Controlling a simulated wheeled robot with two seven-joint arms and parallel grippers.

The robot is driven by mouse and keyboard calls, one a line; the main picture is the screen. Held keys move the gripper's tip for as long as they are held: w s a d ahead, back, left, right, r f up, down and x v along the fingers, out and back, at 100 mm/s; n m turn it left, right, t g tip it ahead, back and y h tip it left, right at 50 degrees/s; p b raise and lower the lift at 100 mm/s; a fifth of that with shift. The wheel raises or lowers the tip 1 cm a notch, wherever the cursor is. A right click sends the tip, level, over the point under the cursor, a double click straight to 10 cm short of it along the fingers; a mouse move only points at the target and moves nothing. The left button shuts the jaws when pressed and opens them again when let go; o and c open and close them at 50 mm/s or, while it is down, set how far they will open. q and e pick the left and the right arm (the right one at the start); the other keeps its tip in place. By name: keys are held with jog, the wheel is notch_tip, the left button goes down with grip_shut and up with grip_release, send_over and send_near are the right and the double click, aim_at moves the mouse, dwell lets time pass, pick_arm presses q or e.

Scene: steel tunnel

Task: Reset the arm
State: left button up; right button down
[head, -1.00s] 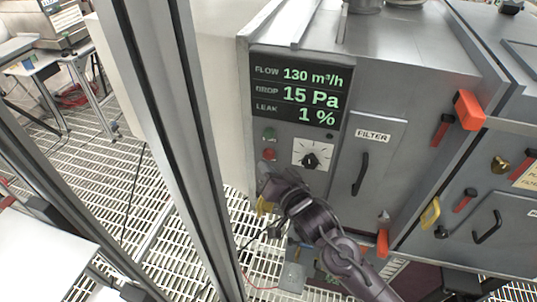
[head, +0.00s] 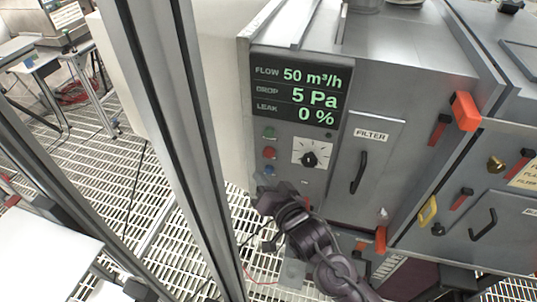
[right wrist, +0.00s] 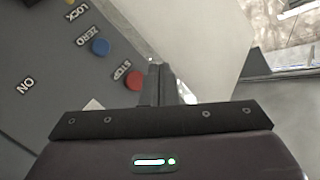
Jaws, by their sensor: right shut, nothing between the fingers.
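My right gripper (head: 264,200) is in front of the lower left of the grey filter cabinet (head: 425,75), below its buttons. In the right wrist view its fingers (right wrist: 160,85) are together with nothing between them. They end beside the red STOP button (right wrist: 135,80), apparently apart from it. A blue ZERO button (right wrist: 100,47) is farther up the panel. In the head view the panel has a green button (head: 269,133), a red button (head: 269,153) and a dial (head: 310,159). My left gripper is not seen.
The display (head: 298,95) reads 50 m³/h, 5 Pa and 0 %. A FILTER door (head: 364,165) with a black handle is right of the dial. A metal post (head: 175,130) stands left of the cabinet. Orange-tipped latches (head: 466,110) stick out at the right. Grating floor (head: 105,165) lies at left.

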jog(key=s+d+f+n+g+h+b, duration=0.15)
jog(key=d+f, duration=0.25)
jog(key=f, duration=0.8)
jog(key=s+d+f+g+h, duration=0.25)
jog(key=d+f, duration=0.25)
jog(key=f, duration=0.7)
jog(key=s+d+f+n+g+h, duration=0.1)
jog(key=s+d+f+g, duration=0.2)
jog(key=f, duration=0.9)
jog(key=s+d+f+g+h+b, duration=0.15)
jog(key=s+d+f, duration=0.25)
jog(key=s+f, duration=0.4)
jog(key=s+d+f+g, duration=0.2)
jog(key=s+d+f, duration=0.2)
jog(key=s+f, duration=0.4)
jog(key=s+d+f+n+g, duration=0.1)
jog(key=s+f, duration=0.2)
jog(key=s, duration=0.6)
jog(key=s+d+f+n+g, duration=0.1)
jog(key=s+f+g, duration=0.1)
jog(key=s, duration=0.7)
jog(key=shift+d+f+h, duration=0.4)
jog(key=shift+h, duration=0.05)
jog(key=shift+d, duration=0.1)
